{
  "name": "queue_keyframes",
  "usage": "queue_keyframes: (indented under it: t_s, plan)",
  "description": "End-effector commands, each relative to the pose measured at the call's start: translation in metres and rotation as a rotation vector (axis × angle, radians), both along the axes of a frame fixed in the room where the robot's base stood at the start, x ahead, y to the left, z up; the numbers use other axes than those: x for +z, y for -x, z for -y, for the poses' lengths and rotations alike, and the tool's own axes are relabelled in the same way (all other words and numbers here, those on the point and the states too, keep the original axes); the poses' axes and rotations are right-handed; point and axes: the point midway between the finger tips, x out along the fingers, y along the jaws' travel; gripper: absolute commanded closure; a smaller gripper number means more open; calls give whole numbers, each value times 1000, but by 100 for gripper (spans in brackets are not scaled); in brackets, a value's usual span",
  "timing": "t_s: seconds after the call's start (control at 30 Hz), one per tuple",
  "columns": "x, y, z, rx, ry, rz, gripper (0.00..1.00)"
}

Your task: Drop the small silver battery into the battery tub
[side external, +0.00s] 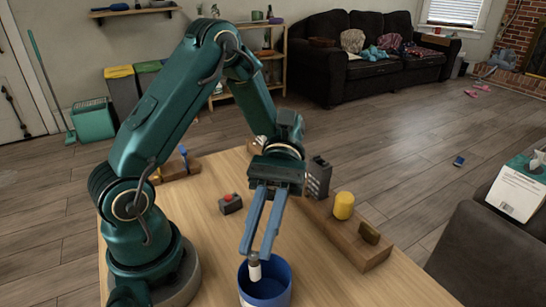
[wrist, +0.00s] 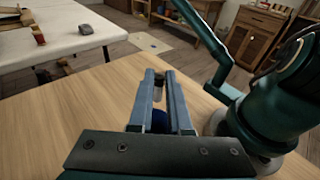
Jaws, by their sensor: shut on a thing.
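The small silver battery (side external: 254,269) looks pale in the side view and hangs upright between the fingertips. My gripper (side external: 256,254) points downward and is shut on it. The battery tub (side external: 282,287) is round, blue and open at the top, standing on the wooden table. The battery's lower end lines up with the tub's opening in the side view; how far it is above or inside the rim is hard to tell. In the wrist view, the battery (wrist: 158,93) shows between my fingers, and part of the blue tub (wrist: 160,121) shows behind them, mostly hidden.
A wooden rack (side external: 345,243) on the right holds a yellow cylinder (side external: 343,206) and a dark piece (side external: 369,233). A dark grey box (side external: 318,178) stands behind it. A small box with a red button (side external: 230,203) sits mid-table. The table's front right is clear.

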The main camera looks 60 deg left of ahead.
Motion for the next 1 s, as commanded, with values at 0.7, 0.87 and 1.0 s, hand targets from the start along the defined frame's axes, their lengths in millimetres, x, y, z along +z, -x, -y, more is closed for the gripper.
queue_keyframes:
  t_s: [0.7,0.87,1.0]
  plan:
    - [-35,-15,-2,267,1,-1,100]
    - [-47,-16,-3,268,1,2,100]
    - [-52,-16,-3,267,1,5,100]
